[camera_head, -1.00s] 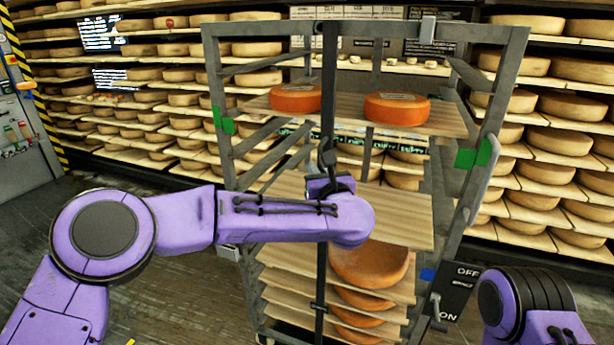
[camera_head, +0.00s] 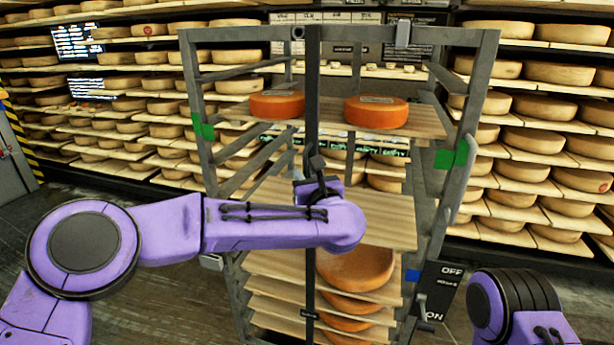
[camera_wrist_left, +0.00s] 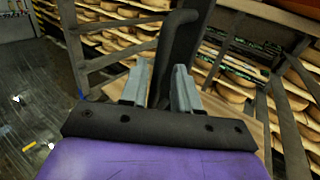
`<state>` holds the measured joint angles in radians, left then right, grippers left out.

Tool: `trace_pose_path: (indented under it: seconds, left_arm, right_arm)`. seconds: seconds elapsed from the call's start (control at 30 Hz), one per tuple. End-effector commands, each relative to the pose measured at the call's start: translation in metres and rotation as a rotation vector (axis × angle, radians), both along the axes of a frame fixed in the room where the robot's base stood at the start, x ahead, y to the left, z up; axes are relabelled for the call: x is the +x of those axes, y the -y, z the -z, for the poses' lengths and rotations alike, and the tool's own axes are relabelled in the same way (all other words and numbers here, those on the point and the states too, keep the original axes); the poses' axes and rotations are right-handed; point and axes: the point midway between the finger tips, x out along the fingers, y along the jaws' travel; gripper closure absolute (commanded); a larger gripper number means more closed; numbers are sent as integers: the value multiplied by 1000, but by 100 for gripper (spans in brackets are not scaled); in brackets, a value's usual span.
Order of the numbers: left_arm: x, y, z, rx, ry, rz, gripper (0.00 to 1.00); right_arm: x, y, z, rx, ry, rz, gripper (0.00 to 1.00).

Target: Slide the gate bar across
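The gate bar (camera_head: 312,100) is a dark upright bar across the front of the grey rack (camera_head: 190,110), left of the rack's middle. My left gripper (camera_head: 320,188) is at the bar's mid-height, by a dark fitting on it.
Two orange cheese wheels (camera_head: 376,112) sit on the rack's upper board, and more wheels (camera_head: 355,265) on boards below. A black ON/OFF panel (camera_head: 437,290) is at the lower right. Full cheese shelves (camera_head: 540,140) line the back. Open floor (camera_head: 150,315) lies to the left.

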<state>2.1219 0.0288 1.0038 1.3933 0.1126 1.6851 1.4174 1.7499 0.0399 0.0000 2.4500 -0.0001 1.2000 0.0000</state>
Motion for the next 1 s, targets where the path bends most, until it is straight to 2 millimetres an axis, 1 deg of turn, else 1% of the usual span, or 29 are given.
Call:
trace_pose_path:
  seconds: [0.07,0.17,0.27,0.4,0.5,0.6,0.73,0.93,1.0]
  left_arm:
    - [-1,1,0,0,0,0,69]
    - [-12,5,1,1,2,2,69]
    - [-32,12,3,2,3,5,69]
    - [-65,23,3,2,3,5,69]
    - [-84,29,2,1,2,4,69]
    - [-95,32,1,-1,1,2,69]
    - [-100,33,0,0,0,1,69]
    - [-100,34,0,1,0,1,69]
    - [-100,34,0,33,-11,4,69]
  right_arm:
    - [0,0,1,0,0,0,100]
    - [0,0,7,0,0,0,100]
    - [0,0,15,0,0,0,100]
    - [0,0,26,0,0,0,100]
    - [0,0,30,0,0,0,100]
    - [0,0,32,0,0,0,100]
    - [0,0,32,0,0,0,100]
    - [0,0,32,0,0,0,100]
    - [0,0,32,0,0,0,100]
